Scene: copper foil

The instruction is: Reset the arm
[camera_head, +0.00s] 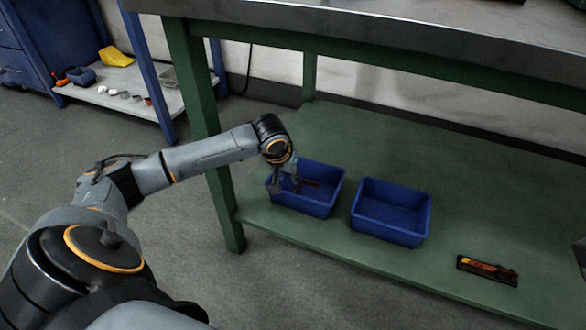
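My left arm reaches in from the left, and my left gripper (291,174) is at the left blue bin (318,205), over its left part. The gripper is small and dark here, and I cannot tell whether its fingers are open or shut. A reddish-brown item (308,184) shows in the bin beside the gripper; I cannot tell whether they touch. My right gripper is not clearly in view; only a dark grey piece shows at the right edge.
A second blue bin (409,240), apparently empty, stands to the right on the green lower shelf (400,148). A dark tool with orange and yellow parts (487,270) lies farther right. A green table leg (196,100) stands near my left arm. The workbench top (400,35) overhangs the shelf.

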